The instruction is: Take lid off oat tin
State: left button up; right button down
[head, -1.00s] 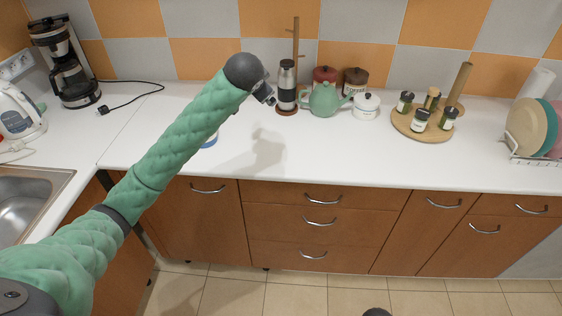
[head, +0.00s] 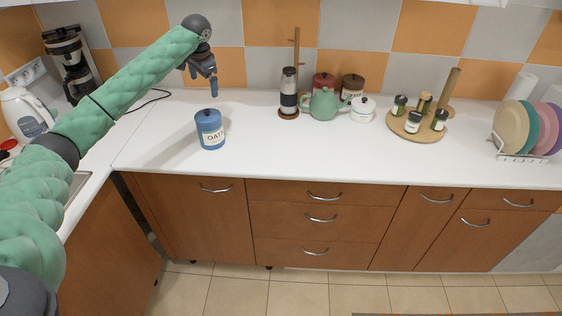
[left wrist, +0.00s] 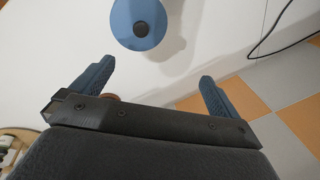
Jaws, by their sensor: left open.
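The blue oat tin (head: 210,132) stands upright on the white counter at left centre in the head view, with its label facing me. Its blue lid (head: 207,114) with a dark knob is on top. In the left wrist view the lid (left wrist: 128,22) shows from above at the top edge, its round knob in the middle. My left gripper (head: 204,87) is open and empty. It hangs above and a little behind the tin, fingers pointing down, apart from the lid. In the left wrist view its two blue fingers are spread wide. My right gripper is not in view.
A coffee maker (head: 72,62) and a white kettle (head: 26,112) stand at the left. A green teapot (head: 323,104), a grinder (head: 288,92) and canisters stand at the back centre. Jars on a round board (head: 417,127) are to the right. The counter right of the tin is clear.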

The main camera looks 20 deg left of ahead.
aim_at(206, 110)
pick_arm(q)
jog(key=shift+s+a+f+g+h, duration=0.1)
jog(key=shift+s+f+g+h, duration=0.25)
jog(key=shift+f, duration=0.25)
jog(key=shift+s+a+f+g+h, duration=0.1)
jog(key=shift+s+f+g+h, duration=0.2)
jog(key=shift+f, duration=0.3)
jog(key=shift+s+d+m+g+h, duration=0.25)
jog(key=shift+s+d+m+g, duration=0.15)
jog(key=shift+s, duration=0.2)
jog(key=shift+f, duration=0.25)
jog(key=shift+f+m+p, duration=0.3)
jog(key=shift+f+p, duration=0.3)
jog(key=shift+f, duration=0.4)
jog(key=shift+f+p, duration=0.3)
jog(key=shift+f, duration=0.15)
jog(key=f+p, duration=0.1)
jog(key=f, duration=0.1)
jog(key=f+p, duration=0.1)
jog(key=f, duration=0.1)
jog(key=shift+w+f+p, duration=0.2)
jog(key=shift+f+p, duration=0.15)
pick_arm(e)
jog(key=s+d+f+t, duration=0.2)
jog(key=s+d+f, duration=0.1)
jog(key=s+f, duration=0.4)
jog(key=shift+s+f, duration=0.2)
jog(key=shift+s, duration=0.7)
